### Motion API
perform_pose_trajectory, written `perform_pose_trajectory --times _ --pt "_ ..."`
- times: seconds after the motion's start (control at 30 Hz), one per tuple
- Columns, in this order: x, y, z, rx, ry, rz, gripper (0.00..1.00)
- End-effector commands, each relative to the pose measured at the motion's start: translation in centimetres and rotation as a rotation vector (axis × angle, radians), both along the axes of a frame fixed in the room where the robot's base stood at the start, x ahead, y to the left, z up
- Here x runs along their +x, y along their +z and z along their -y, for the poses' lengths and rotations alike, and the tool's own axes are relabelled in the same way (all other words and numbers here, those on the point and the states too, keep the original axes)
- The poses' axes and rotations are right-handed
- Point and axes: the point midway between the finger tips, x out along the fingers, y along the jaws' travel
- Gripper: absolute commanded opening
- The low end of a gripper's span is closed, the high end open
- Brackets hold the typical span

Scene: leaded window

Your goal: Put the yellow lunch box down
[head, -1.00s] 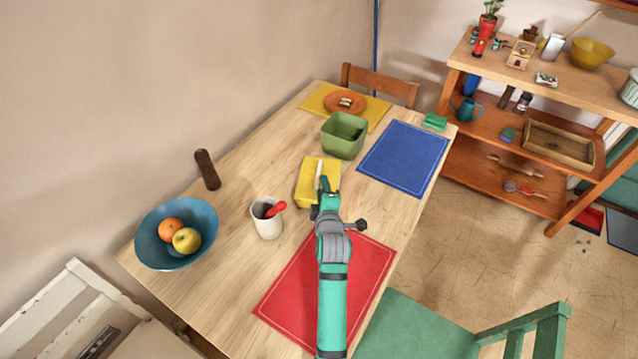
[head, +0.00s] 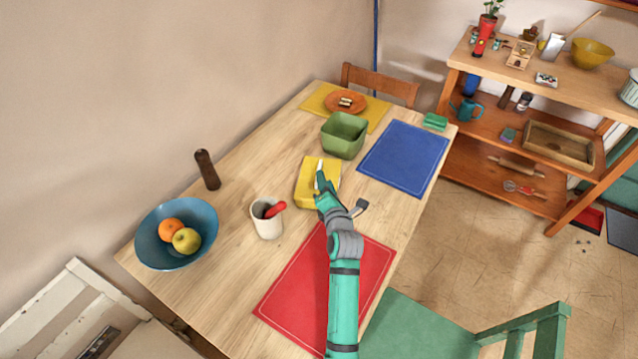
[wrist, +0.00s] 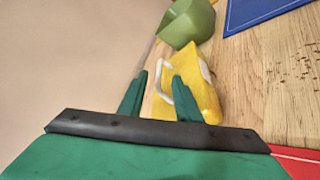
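The yellow lunch box (head: 307,193) appears to rest on the wooden table, between the green bin and the red mat. It also shows in the wrist view (wrist: 203,96), with its white handle (wrist: 162,84) facing me. My gripper (head: 321,178) is at the near right part of the box in the head view and hides some of it. In the wrist view my gripper (wrist: 160,76) has its two fingers apart. The handle lies between or just beyond the fingertips, with a gap to the left finger. Any contact with the right finger is unclear.
A green bin (head: 344,135) stands behind the box. A blue mat (head: 404,158) lies to the right and a red mat (head: 300,290) in front. A white cup (head: 266,222) with a red-handled item stands left of my arm. A blue fruit bowl (head: 150,235) is farther left.

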Motion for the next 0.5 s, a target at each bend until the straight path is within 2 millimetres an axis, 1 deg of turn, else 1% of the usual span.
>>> perform_pose_trajectory --times 0.03,0.1,0.27,0.33,0.5 --pt "0.7 -0.1 -0.2 -0.002 0.002 -0.001 0.31" --pt "1.3 -0.3 -0.2 -0.002 0.001 0.0 0.31" --pt "2.1 -0.5 -0.3 0.0 0.0 -0.001 0.31" --pt "2.8 -0.6 -0.5 -0.001 0.002 -0.001 0.31" --pt "5.1 -1.1 -1.0 -0.001 0.001 -0.002 0.31"
